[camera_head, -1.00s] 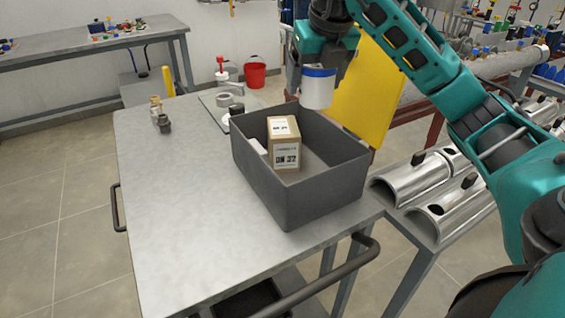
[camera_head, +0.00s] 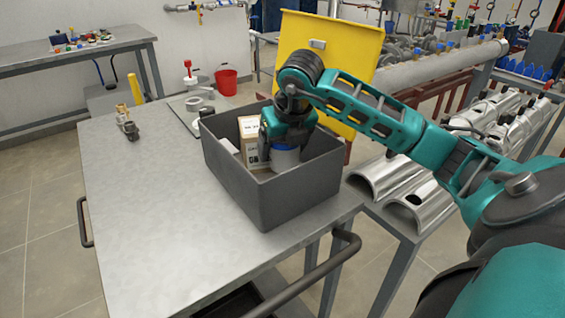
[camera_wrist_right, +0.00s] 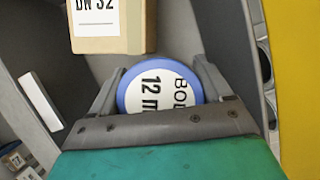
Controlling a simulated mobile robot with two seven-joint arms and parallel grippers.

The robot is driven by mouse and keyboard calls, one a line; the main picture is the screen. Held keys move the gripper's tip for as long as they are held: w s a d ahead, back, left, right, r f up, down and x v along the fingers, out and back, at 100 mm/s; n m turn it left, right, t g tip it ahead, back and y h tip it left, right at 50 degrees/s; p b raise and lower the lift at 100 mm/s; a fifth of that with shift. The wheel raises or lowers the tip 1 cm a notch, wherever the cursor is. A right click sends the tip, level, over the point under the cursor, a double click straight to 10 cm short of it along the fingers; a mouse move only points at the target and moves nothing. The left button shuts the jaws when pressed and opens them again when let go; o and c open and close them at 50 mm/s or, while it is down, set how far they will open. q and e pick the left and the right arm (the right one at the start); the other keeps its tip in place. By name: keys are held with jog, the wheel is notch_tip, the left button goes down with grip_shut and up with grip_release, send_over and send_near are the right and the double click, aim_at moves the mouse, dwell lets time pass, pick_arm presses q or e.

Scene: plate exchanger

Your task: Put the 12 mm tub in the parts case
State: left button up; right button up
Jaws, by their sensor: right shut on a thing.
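The 12 mm tub (camera_head: 285,158) is white with a blue lid. Its lid, marked "12 m" and "BO", shows in the right wrist view (camera_wrist_right: 160,88). My right gripper (camera_head: 275,145) is shut on the tub, one finger on each side, and holds it inside the parts case. The parts case (camera_head: 275,203) is a dark grey open box on the metal table. I cannot tell if the tub touches the case floor. My left gripper is not in view.
A cardboard box (camera_head: 247,128) stands in the case beside the tub; it also shows in the right wrist view (camera_wrist_right: 110,44). Small fittings (camera_head: 129,128) and a grey plate (camera_head: 185,118) lie at the table's back. The table's front left (camera_head: 150,230) is clear. A yellow panel (camera_head: 335,55) stands behind.

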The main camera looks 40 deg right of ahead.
aim_at(283, 162)
notch_tip(283, 162, down, 4)
dwell(0.4)
jog(key=o, duration=1.6)
jog(key=shift+f+b, duration=0.1)
jog(key=shift+b, duration=0.2)
jog(key=p+v, duration=0.1)
jog(key=v, duration=1)
jog(key=shift+w, duration=0.15)
jog(key=shift+s+a+r, duration=0.1)
jog(key=shift+s+r, duration=0.2)
jog(key=shift+r, duration=0.3)
jog(key=shift+a, duration=0.1)
